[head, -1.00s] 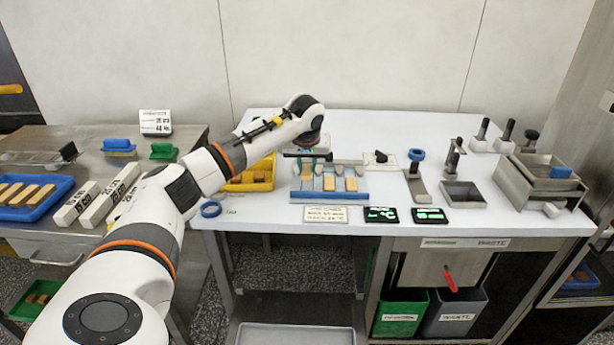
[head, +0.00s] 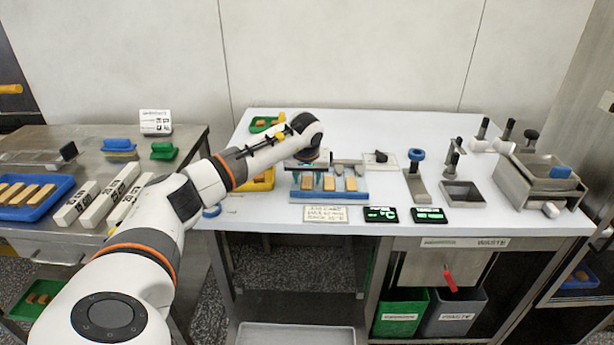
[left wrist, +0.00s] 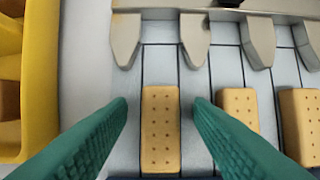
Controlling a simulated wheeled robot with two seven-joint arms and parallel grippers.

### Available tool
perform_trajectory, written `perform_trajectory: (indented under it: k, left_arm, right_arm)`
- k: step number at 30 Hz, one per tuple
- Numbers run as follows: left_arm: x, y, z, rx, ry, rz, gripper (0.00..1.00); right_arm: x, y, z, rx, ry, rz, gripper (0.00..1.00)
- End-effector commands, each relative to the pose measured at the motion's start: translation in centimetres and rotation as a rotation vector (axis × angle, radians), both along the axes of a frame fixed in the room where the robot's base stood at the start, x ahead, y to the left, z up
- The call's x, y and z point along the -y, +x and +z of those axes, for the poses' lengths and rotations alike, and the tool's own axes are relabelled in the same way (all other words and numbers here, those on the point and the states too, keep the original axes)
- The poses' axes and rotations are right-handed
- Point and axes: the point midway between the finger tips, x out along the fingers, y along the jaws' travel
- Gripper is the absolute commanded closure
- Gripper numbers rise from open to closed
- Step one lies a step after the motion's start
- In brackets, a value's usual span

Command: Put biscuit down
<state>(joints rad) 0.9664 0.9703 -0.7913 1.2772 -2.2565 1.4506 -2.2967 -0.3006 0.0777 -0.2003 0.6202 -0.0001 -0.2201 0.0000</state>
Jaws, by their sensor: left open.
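My right gripper is not in view.
Grey metal prongs (left wrist: 195,35) overhang the lanes at the back. A yellow tray (left wrist: 40,100) stands close on the left. Displays and a sign (head: 325,213) stand in front. The table's back right middle is clear.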

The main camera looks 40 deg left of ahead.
Motion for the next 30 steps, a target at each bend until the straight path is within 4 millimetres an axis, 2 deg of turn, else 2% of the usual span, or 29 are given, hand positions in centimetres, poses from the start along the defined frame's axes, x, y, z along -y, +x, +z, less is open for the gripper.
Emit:
perform_trajectory:
  k: [5, 8, 15, 21, 25, 30]
  left_arm:
    - [0.0, 0.0, 0.6, 0.001, 0.0, 0.0, 0.54]
    - [0.4, -0.4, 2.0, 0.005, 0.0, -0.001, 0.54]
    - [1.6, -1.9, 6.7, 0.005, 0.002, -0.002, 0.54]
    - [2.5, -3.0, 10.0, 0.003, 0.001, 0.0, 0.54]
    - [2.9, -3.4, 11.1, 0.001, 0.0, 0.0, 0.54]
    - [3.0, -3.5, 11.5, 0.0, 0.0, 0.0, 0.54]
  right_arm:
    - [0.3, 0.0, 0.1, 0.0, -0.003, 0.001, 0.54]
    - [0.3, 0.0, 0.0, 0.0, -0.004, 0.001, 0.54]
    - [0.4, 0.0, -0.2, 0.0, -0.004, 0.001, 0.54]
    - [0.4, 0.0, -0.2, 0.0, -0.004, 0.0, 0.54]
    - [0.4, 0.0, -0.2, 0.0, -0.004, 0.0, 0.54]
    - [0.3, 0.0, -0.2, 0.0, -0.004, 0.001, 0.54]
